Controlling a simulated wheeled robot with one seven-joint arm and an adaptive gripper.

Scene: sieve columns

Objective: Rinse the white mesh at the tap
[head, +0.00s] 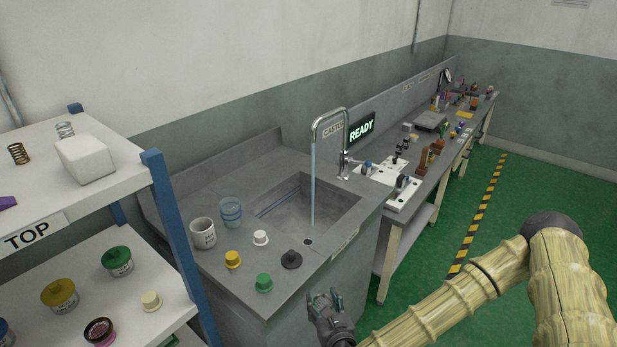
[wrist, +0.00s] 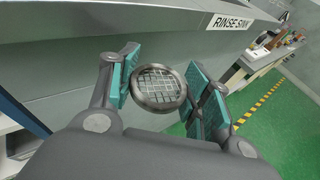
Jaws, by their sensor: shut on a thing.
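My gripper (wrist: 165,92) is shut on a round sieve with a grey metal rim and a pale wire mesh (wrist: 158,86), held between the teal finger pads. In the head view my gripper (head: 326,304) is in front of the counter's front edge, lower than the sink and apart from it; I cannot make out the mesh there. The tap (head: 330,122) is a tall curved metal spout at the sink's back right. A pale blue stream (head: 313,185) runs down from it into the grey sink basin (head: 285,208).
A lit READY sign (head: 362,129) is behind the tap. Shelves (head: 150,195) stand at left.

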